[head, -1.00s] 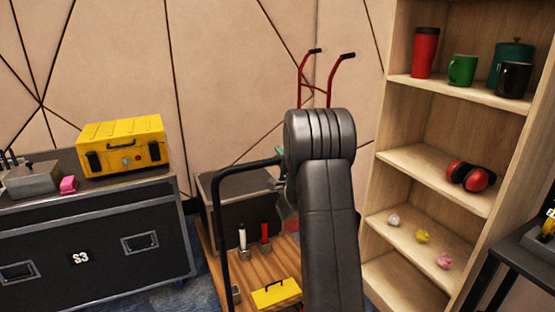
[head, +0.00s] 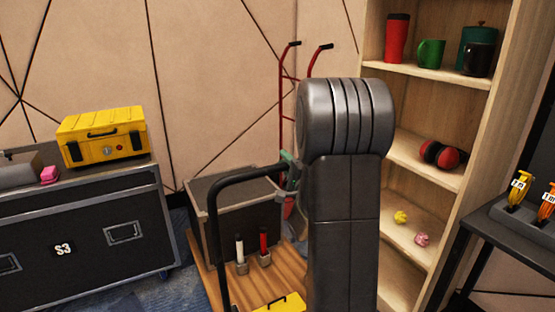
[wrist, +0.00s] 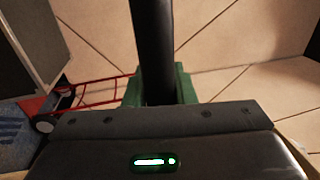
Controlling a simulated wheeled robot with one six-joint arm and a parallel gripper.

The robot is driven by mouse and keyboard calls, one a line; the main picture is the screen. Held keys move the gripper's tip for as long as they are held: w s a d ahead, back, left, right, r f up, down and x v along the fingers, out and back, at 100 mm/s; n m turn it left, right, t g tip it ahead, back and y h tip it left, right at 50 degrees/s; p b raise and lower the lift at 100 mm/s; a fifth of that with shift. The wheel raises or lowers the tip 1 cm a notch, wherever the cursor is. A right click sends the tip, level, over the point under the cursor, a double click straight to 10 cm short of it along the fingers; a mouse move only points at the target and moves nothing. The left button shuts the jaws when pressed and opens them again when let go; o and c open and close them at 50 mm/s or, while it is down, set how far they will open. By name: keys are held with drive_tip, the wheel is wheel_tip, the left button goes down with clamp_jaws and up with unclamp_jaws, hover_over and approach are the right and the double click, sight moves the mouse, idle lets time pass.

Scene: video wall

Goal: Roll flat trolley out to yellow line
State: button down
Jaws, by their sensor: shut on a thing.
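The flat trolley has a wooden deck (head: 290,268) and a bent black tube handle (head: 213,215) that rises on its left. It stands in front of the wall, between the black case and the shelf. My gripper's green fingers (wrist: 158,88) are shut on the black handle bar (wrist: 153,40) in the wrist view. In the head view my arm hides most of the gripper. No yellow line is visible.
A black flight case (head: 80,235) marked S3, with a yellow case (head: 101,136) on top, is at left. A wooden shelf (head: 475,190) and a dark table (head: 490,235) are close at right. A red hand truck (head: 284,110) stands behind. Blue carpet shows at lower left.

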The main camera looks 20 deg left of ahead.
drive_tip(key=r+b+v, duration=0.1)
drive_tip(key=r+v, duration=0.1)
drive_tip(key=v, duration=1.1)
drive_tip(key=shift+s+d, duration=0.3)
drive_tip(key=shift+r, duration=0.1)
drive_tip(key=c, duration=1.2)
unclamp_jaws()
drive_tip(key=v, duration=1.3)
drive_tip(key=shift+s+d+p, duration=0.25)
drive_tip(key=shift+d+p, duration=0.05)
drive_tip(key=shift+w+a, duration=0.1)
drive_tip(key=shift+a, duration=0.05)
drive_tip(key=x, duration=1.3)
drive_tip(key=shift+b, duration=0.35)
